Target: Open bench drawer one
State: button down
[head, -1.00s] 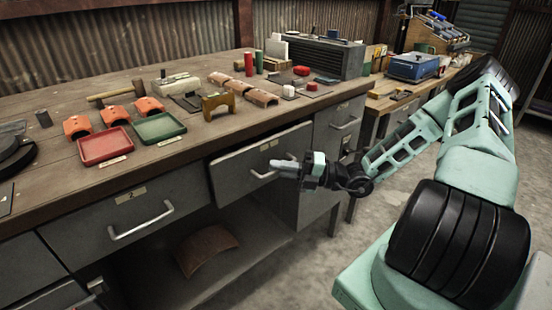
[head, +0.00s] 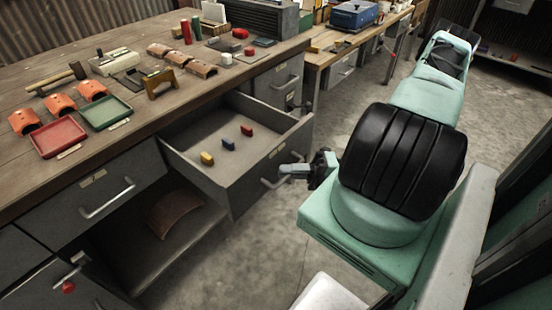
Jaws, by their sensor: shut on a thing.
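The grey bench drawer (head: 246,194) to the right of the drawer marked 2 is pulled well out from under the bench top. Its own label is too small to read. Inside lie a yellow block (head: 207,158), a blue block (head: 228,145) and a red block (head: 247,130). My gripper (head: 288,172) is at the front of this drawer, shut on its metal bar handle (head: 268,184). The fingertips partly hide the handle.
The drawer marked 2 (head: 120,171) is closed at the left. A brown curved piece (head: 172,213) lies on the shelf below. Trays and several tiles cover the bench top (head: 40,180). The concrete floor (head: 245,262) before the drawer is clear.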

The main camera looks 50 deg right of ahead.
jog(key=shift+s+d, duration=0.1)
jog(key=shift+s, duration=0.65)
jog(key=c, duration=1.5)
grip_release()
jog(key=b+v, duration=0.2)
jog(key=v, duration=1.5)
jog(key=shift+s, duration=0.2)
jog(key=shift+d, duration=0.1)
